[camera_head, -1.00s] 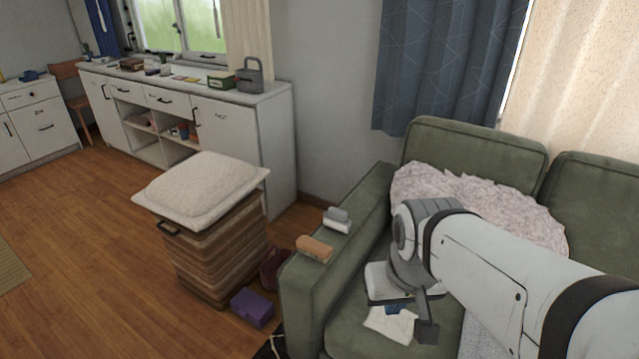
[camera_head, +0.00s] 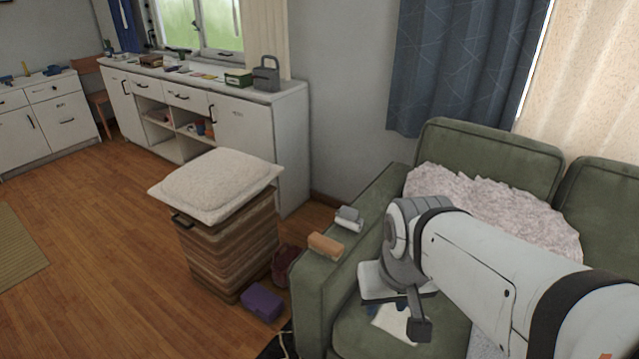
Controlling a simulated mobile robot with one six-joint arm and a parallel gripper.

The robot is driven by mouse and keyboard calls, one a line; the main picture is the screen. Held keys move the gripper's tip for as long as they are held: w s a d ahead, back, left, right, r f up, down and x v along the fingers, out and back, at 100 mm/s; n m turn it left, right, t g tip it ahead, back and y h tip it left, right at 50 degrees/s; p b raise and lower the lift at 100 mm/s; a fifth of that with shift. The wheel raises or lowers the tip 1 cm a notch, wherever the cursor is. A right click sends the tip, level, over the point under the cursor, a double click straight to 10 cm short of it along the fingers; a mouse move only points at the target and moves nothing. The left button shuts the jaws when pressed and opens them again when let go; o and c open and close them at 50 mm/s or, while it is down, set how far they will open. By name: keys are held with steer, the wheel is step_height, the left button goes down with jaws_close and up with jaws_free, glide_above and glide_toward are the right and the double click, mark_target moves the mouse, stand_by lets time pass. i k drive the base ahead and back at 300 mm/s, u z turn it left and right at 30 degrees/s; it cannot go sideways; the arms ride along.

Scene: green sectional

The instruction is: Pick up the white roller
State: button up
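A small white and grey object (camera_head: 348,218), which looks like the white roller, lies on top of the green sofa's left armrest (camera_head: 318,278). It is behind an orange-brown block on the same armrest. My gripper (camera_head: 398,312) is over the sofa seat, to the right of and nearer than the roller, clearly apart from it. It points downward, and one dark finger shows at its lower end. My own arm and wrist hide part of the gripper, so its opening is unclear. Nothing is visibly held.
The orange-brown block (camera_head: 325,246) sits close in front of the roller. A striped hamper (camera_head: 230,250) with a white cushion (camera_head: 220,180) stands left of the sofa. A purple box (camera_head: 262,303) is on the floor between. Wooden floor at left is open.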

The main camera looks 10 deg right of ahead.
mark_target(346, 217)
steer(key=u, duration=2.05)
steer(key=i, duration=2.2)
steer(key=z, duration=3.35)
steer(key=i, duration=0.85)
